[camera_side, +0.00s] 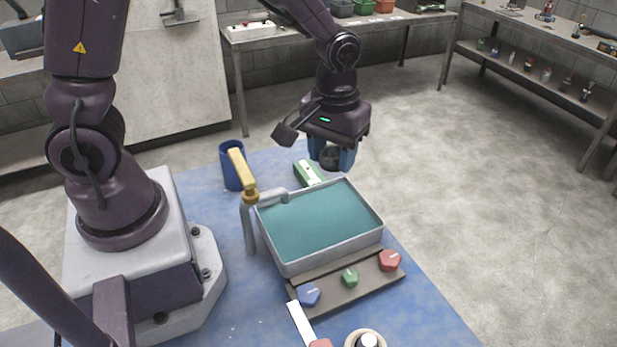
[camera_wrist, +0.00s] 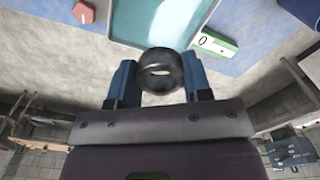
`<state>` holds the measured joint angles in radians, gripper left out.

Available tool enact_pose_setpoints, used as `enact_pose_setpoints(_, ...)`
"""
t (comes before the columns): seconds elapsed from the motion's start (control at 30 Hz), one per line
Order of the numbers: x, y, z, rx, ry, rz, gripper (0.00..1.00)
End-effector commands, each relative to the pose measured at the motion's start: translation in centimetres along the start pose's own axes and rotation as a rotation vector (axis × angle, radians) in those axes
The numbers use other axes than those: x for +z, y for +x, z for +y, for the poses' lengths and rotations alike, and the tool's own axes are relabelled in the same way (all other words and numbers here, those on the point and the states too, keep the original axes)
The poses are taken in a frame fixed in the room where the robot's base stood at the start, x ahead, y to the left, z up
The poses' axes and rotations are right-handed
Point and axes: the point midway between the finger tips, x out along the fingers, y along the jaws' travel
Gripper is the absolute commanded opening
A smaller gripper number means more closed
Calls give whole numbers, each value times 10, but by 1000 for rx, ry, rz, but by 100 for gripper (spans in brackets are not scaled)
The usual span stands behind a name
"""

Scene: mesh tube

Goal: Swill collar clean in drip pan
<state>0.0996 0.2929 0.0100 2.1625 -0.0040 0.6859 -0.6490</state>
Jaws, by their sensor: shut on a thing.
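The collar (camera_wrist: 160,72) is a dark metallic ring, held between the two blue fingers of my gripper (camera_wrist: 160,80) in the wrist view. In the side view my gripper (camera_side: 332,157) hangs above the far edge of the table with the dark collar (camera_side: 329,157) between its fingers. The drip pan (camera_side: 377,236) is a grey rectangular tray filled with teal liquid. It lies nearer the side camera than my gripper. The collar is above and apart from the liquid. In the wrist view the pan (camera_wrist: 214,8) shows at the top, beyond the collar.
A tap with a yellow handle (camera_side: 240,170) reaches over the pan's left rim. A blue cup (camera_side: 231,165) stands behind it. A green and white block (camera_side: 307,173) lies behind the pan. A panel (camera_side: 330,292) with blue, green and red knobs sits in front.

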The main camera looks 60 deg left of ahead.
Motion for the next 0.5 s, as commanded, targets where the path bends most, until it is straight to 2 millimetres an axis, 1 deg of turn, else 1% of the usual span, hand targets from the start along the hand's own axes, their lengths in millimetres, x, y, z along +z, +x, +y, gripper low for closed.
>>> enact_pose_setpoints(0.1,-7,-4,6,1,103,0,18)
enact_pose_setpoints(0.27,-6,-2,6,-1,166,-1,18)
enact_pose_setpoints(0.37,-6,4,6,-1,172,-2,18)
enact_pose_setpoints(0.5,-6,19,6,-1,171,-3,18)
